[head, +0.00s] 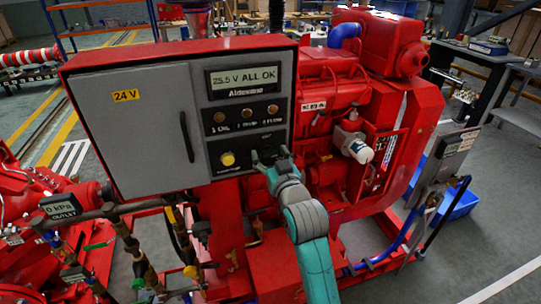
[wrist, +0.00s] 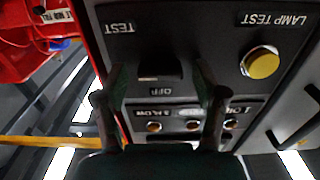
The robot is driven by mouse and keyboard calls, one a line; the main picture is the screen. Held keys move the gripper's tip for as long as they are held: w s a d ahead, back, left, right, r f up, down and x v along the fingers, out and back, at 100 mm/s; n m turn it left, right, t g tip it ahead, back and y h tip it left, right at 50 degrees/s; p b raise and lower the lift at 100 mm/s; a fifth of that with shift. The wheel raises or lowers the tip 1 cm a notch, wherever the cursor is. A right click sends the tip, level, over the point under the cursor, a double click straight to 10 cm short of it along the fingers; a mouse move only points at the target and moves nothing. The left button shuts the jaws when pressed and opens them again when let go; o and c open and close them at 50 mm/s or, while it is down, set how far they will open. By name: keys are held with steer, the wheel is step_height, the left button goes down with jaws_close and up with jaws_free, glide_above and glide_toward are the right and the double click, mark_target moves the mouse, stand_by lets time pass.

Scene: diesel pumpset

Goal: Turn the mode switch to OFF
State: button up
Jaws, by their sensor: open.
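The mode switch (wrist: 152,68) is a dark knob on the grey panel in the wrist view, which shows the panel upside down. A TEST label (wrist: 120,27) and an OFF label (wrist: 160,90) are near it. I cannot tell which label the knob points to. My gripper (wrist: 160,82) is open, with one finger on each side of the switch; contact is not clear. In the head view my gripper (head: 268,158) is at the panel's lower right corner and hides the switch.
The yellow lamp test button (head: 228,159) is left of my gripper. Above are several indicator lamps (head: 246,113) and a display (head: 243,79) reading 25.5 V ALL OK. The red engine (head: 330,85) and a white filter (head: 358,150) are to the right.

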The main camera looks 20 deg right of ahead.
steer(key=c, duration=1.1)
steer(key=shift+c, duration=0.2)
steer(key=shift+n, duration=0.3)
steer(key=n, duration=0.3)
steer(key=shift+a, duration=0.1)
steer(key=n, duration=0.5)
steer(key=shift+a, duration=0.1)
steer(key=n, duration=0.4)
steer(key=shift+f, duration=0.15)
steer(key=n, duration=0.4)
steer(key=shift+f+n, duration=0.1)
steer(key=shift+n, duration=0.2)
